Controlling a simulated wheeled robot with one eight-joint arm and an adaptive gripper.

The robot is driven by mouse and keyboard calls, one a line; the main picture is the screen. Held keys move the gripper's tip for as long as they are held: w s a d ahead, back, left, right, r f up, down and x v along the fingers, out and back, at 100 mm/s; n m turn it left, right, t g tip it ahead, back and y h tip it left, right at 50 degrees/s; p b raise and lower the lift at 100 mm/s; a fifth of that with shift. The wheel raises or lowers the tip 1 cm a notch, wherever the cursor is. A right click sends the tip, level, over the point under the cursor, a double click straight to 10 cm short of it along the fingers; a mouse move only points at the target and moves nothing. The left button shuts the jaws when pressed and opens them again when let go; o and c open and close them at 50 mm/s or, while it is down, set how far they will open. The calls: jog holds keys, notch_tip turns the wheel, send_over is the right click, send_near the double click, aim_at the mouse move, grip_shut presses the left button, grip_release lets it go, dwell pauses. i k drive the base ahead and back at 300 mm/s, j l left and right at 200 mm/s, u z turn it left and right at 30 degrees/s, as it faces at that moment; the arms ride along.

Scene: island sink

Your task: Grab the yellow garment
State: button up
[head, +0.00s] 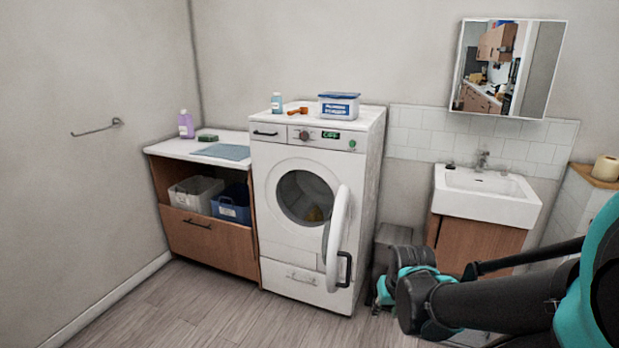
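A yellow garment (313,214) shows as a small patch low inside the washing machine's drum (298,195). The rest of it is hidden by the drum and the door. The white washing machine (285,250) stands in the middle of the head view with its round door (340,232) swung open to the right. My arm reaches in from the lower right, apart from the machine and to the right of its door. I cannot make out my gripper's fingers in this view.
The open door, with its dark handle (346,268), sticks out between the drum and my arm. A cabinet (215,240) with a white basket (195,192) and a blue basket (232,205) stands left. A sink (487,193) is right. The floor (190,312) ahead is clear.

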aim_at(316, 214)
jog(key=i+j, duration=0.5)
jog(key=j, duration=0.25)
jog(key=i+j+z, duration=0.1)
jog(key=i+j, duration=0.4)
jog(key=j, duration=0.25)
jog(key=i+j, duration=0.2)
jog(key=j, duration=0.2)
jog(key=i+j, duration=0.35)
jog(key=j, duration=0.5)
jog(key=i+j+z, duration=0.1)
jog(key=j, duration=0.45)
jog(key=i+j, duration=0.1)
jog(key=j, duration=0.5)
jog(key=k+j, duration=0.1)
jog(key=j, duration=0.3)
jog(key=i+l, duration=0.15)
jog(key=z, duration=0.05)
